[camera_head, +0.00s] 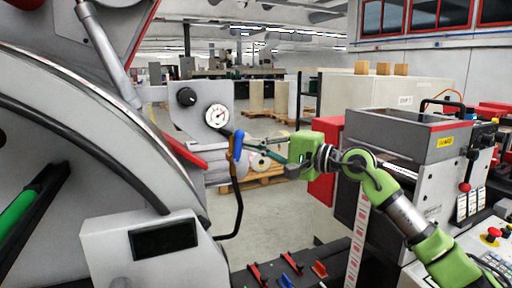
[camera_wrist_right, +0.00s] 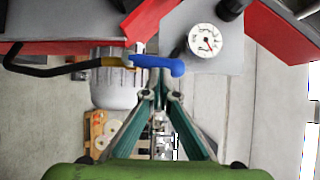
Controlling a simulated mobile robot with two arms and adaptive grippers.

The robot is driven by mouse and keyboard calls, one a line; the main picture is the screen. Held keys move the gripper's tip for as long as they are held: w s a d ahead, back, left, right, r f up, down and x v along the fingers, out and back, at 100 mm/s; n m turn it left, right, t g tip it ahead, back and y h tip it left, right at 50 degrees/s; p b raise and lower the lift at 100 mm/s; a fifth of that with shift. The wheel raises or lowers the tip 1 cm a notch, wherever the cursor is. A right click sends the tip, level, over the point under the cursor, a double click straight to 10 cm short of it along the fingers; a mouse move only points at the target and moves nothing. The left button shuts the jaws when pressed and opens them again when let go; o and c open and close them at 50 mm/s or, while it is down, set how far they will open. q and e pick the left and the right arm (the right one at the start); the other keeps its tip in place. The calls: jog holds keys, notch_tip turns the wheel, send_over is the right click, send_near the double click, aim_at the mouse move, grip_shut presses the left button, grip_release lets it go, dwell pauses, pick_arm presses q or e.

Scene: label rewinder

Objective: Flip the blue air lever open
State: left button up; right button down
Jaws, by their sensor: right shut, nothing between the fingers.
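The blue air lever (camera_head: 237,146) is on the grey machine's panel, just below the pressure gauge, and hangs roughly upright in the head view. In the right wrist view the blue lever (camera_wrist_right: 160,65) lies across the picture, joined to a brass fitting (camera_wrist_right: 112,62) and a black hose. My right gripper (camera_head: 251,141) reaches in from the right with its fingers together and empty. In the right wrist view its fingertips (camera_wrist_right: 160,92) are close to the lever; whether they touch it I cannot tell. My left gripper is not in view.
The round pressure gauge (camera_head: 217,116) and a black knob (camera_head: 186,96) sit on the panel (camera_head: 185,122). A red part (camera_head: 178,145) juts out left of the lever. A grey box machine (camera_head: 400,135) stands at right. Open floor (camera_head: 270,225) lies below my gripper.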

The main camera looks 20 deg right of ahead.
jog(key=shift+a+r+n, duration=0.1)
jog(key=shift+a+n, duration=0.05)
jog(key=shift+n, duration=0.15)
dwell(0.4)
jog(key=v, duration=1.2)
jog(key=shift+r, duration=0.2)
